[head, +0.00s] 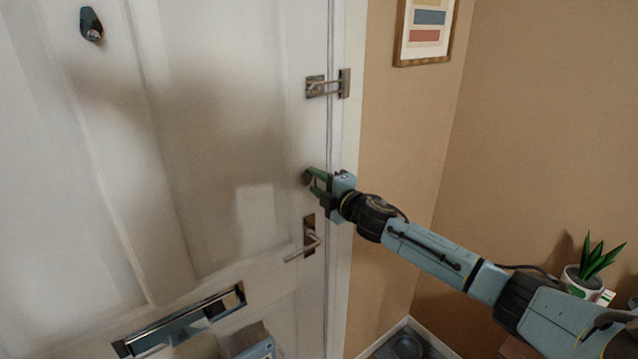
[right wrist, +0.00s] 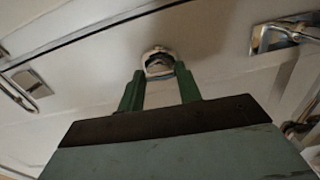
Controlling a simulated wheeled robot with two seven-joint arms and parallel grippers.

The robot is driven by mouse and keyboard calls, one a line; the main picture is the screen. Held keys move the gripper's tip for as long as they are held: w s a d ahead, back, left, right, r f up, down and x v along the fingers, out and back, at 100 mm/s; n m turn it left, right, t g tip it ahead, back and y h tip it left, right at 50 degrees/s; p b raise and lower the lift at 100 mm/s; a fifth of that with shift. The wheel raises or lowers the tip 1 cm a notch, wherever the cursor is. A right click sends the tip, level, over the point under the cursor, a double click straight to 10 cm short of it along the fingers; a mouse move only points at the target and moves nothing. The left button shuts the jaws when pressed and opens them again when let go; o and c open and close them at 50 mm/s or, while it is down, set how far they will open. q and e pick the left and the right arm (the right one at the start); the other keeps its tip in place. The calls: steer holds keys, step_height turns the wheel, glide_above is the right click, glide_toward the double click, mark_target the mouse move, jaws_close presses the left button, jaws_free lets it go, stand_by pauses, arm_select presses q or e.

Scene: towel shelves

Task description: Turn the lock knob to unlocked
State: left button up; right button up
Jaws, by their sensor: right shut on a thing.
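The lock knob (right wrist: 158,62) is a small round metal piece on the white door (head: 215,130), above the lever handle (head: 305,243). My right gripper (head: 309,178) reaches it from the right in the head view, and its arm crosses in front of the wall. In the right wrist view, the green fingers of my right gripper (right wrist: 160,80) are on either side of the knob and shut on it. The knob is mostly hidden by the fingers in the head view. I cannot tell its turn angle. My left gripper is not in view.
A latch guard (head: 327,84) sits at the door's edge above the knob. A mail slot (head: 180,320) lies low on the door. A potted plant (head: 590,270) stands at the right, and a framed picture (head: 427,30) hangs on the tan wall. A peephole fitting (head: 91,24) is at upper left.

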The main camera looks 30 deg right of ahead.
steer(key=shift+n, duration=0.5)
steer(key=o, duration=1)
steer(key=shift+s+d+b, duration=0.2)
steer(key=shift+s+b, duration=0.2)
steer(key=shift+s, duration=1.8)
steer(key=shift+s+d+b, duration=0.15)
steer(key=shift+s+b, duration=0.2)
steer(key=shift+s, duration=1.9)
steer(key=shift+s+d+b, duration=0.2)
steer(key=shift+s+b, duration=0.2)
steer(key=shift+s, duration=1.8)
